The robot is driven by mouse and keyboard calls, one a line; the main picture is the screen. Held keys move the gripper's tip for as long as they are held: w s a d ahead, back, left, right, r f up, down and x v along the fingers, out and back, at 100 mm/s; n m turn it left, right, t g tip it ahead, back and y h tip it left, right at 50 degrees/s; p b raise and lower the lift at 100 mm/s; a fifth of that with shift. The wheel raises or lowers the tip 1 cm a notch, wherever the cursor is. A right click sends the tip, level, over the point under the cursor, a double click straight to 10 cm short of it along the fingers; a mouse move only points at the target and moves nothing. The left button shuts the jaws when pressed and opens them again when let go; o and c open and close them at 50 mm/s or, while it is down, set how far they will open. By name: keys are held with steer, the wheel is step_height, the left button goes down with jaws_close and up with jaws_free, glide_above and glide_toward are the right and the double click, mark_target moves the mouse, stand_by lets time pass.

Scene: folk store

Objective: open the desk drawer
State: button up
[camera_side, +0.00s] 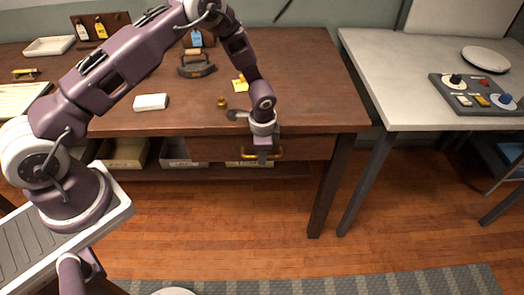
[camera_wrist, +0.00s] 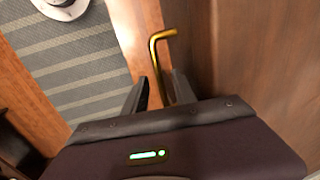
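The wooden desk (camera_side: 345,115) has a drawer (camera_side: 308,148) in its front, and it looks shut. A brass bar handle (camera_side: 279,154) is on the drawer front. My gripper (camera_side: 262,158) points down in front of the drawer at the handle and hides the handle's middle in the side view. In the wrist view, the handle (camera_wrist: 154,48) runs between the two dark fingers of my gripper (camera_wrist: 160,75). The fingers stand apart with the bar between them, and gaps show beside it. The lower end of the bar is hidden behind my gripper body.
On the desk lie a white block (camera_side: 151,102), an old iron (camera_side: 196,65), a small brass weight (camera_side: 221,102) and yellow notes (camera_side: 240,85). Boxes (camera_side: 182,153) stand below the desk. A light table (camera_side: 400,95) is at the right. The floor before the drawer is clear.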

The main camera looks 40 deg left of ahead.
jaws_close()
steer(key=shift+r, duration=0.1)
stand_by(1.2)
